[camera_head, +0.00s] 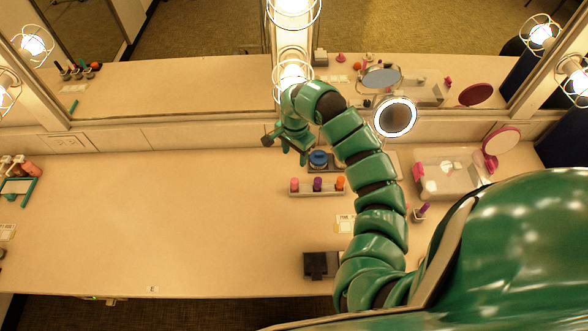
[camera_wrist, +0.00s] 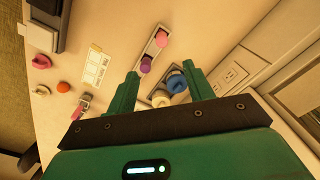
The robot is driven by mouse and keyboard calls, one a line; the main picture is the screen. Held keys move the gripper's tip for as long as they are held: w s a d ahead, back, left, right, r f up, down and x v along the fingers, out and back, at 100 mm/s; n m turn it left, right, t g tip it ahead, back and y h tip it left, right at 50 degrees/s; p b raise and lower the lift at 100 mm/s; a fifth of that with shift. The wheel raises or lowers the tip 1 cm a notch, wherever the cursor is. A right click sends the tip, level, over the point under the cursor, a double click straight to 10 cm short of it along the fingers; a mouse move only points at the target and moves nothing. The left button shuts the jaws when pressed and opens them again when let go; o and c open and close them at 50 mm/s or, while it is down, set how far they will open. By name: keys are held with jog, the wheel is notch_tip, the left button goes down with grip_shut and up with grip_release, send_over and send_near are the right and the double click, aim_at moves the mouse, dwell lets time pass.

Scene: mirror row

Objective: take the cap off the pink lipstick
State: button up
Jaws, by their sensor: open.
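The pink lipstick (camera_head: 295,185) stands at the left end of a small tray (camera_head: 304,194), beside a purple lipstick (camera_head: 317,184) and an orange one (camera_head: 340,184). In the wrist view a pink top (camera_wrist: 161,38) and a purple one (camera_wrist: 145,63) show in a narrow tray beyond my fingers. My gripper (camera_head: 293,153) is open and empty, behind the tray in the head view, apart from the lipsticks. It also shows in the wrist view (camera_wrist: 160,70). I cannot see a gap between the pink lipstick's cap and its body.
A blue round item (camera_head: 318,158) stands close behind the tray. A black box (camera_head: 320,264) and a printed card (camera_head: 345,223) lie nearer. A lit round mirror (camera_head: 395,117) and a clear organizer (camera_head: 447,174) are right. The counter's left middle is clear; wall mirrors run behind.

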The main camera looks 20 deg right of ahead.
jog(key=b, duration=0.6)
send_over(295, 180)
notch_tip(295, 180, down, 5)
notch_tip(295, 180, down, 7)
jog(key=shift+s+a+r, duration=0.1)
jog(key=shift+s, duration=0.05)
jog(key=shift+f+p, duration=0.55)
jog(key=shift+f, duration=0.55)
jog(key=shift+f+p, duration=0.5)
jog(key=shift+f, duration=1.1)
jog(key=c, duration=1)
jog(key=shift+r, duration=0.1)
